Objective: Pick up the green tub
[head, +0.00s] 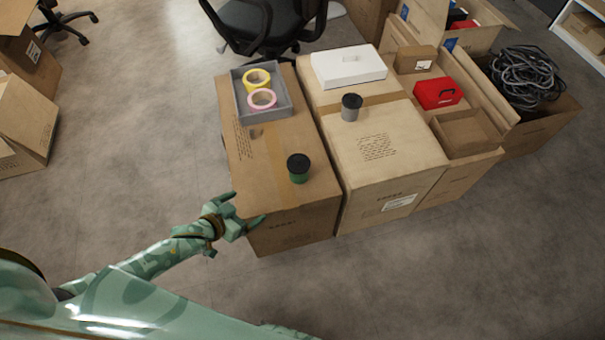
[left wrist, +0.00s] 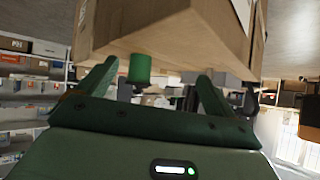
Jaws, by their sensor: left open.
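The green tub (head: 299,174) has a black lid and stands upright on the near part of the left brown carton (head: 262,191). My left gripper (head: 249,207) is open and empty at that carton's near left edge, to the left of and nearer than the tub. In the left wrist view, which appears upside down, the tub's green side (left wrist: 139,68) shows beyond the open fingers (left wrist: 156,72), closer to the left finger. The tub is apart from both fingers. My right gripper is not in view.
A grey tray (head: 285,118) with yellow and pink tape rolls sits farther back on the same carton. A grey tub (head: 351,113) with a dark lid and a white box (head: 348,67) stand on the carton to the right. The carton top around the green tub is clear.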

